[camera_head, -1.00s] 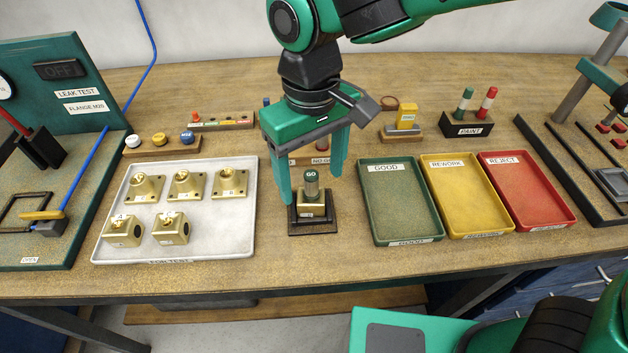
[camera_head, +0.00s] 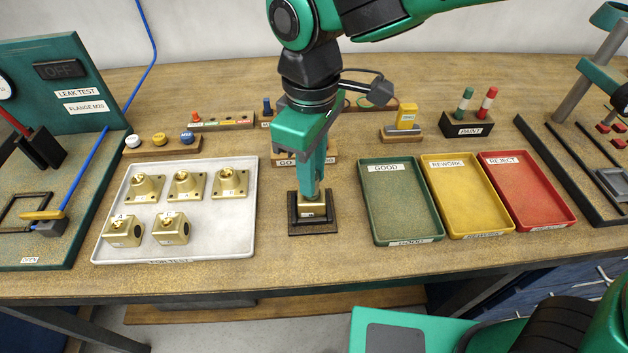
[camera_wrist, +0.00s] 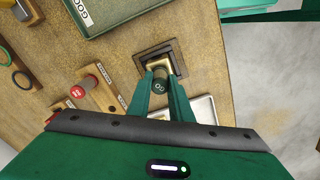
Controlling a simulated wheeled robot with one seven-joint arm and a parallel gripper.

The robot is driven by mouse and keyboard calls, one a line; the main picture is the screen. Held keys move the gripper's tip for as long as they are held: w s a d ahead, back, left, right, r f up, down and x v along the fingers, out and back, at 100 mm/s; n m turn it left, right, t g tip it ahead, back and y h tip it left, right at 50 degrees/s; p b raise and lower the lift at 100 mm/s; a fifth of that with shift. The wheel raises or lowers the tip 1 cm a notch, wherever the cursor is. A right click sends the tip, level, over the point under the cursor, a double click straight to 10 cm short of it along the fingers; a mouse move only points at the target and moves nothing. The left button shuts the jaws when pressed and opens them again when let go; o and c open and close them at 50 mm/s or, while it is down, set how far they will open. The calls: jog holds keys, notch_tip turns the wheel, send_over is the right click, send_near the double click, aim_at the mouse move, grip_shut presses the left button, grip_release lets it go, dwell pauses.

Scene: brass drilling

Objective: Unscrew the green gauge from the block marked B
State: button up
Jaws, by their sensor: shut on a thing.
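The green gauge, with GO on its top, stands upright in the brass block (camera_head: 312,208), which sits in a dark square holder (camera_head: 314,226) on the bench. In the wrist view the gauge (camera_wrist: 159,86) is between my fingertips, with the block (camera_wrist: 160,66) just beyond it. My gripper (camera_head: 310,190) points straight down over the block and is shut on the gauge; it also shows in the wrist view (camera_wrist: 160,84). In the head view my fingers hide the gauge. The marking on the held block is too small to read.
A white tray (camera_head: 245,247) with several brass blocks lies to the left. The green GOOD tray (camera_head: 378,238), yellow REWORK tray (camera_head: 470,233) and red REJECT tray (camera_head: 550,222) lie to the right. A wooden gauge rack (camera_head: 330,150) stands behind my gripper.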

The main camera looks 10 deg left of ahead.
jog(key=n, duration=0.6)
jog(key=shift+r+n, duration=0.1)
jog(key=shift+n, duration=0.3)
jog(key=o, duration=0.7)
jog(key=m, duration=1.2)
jog(key=shift+s+m, duration=0.1)
jog(key=shift+m, duration=0.3)
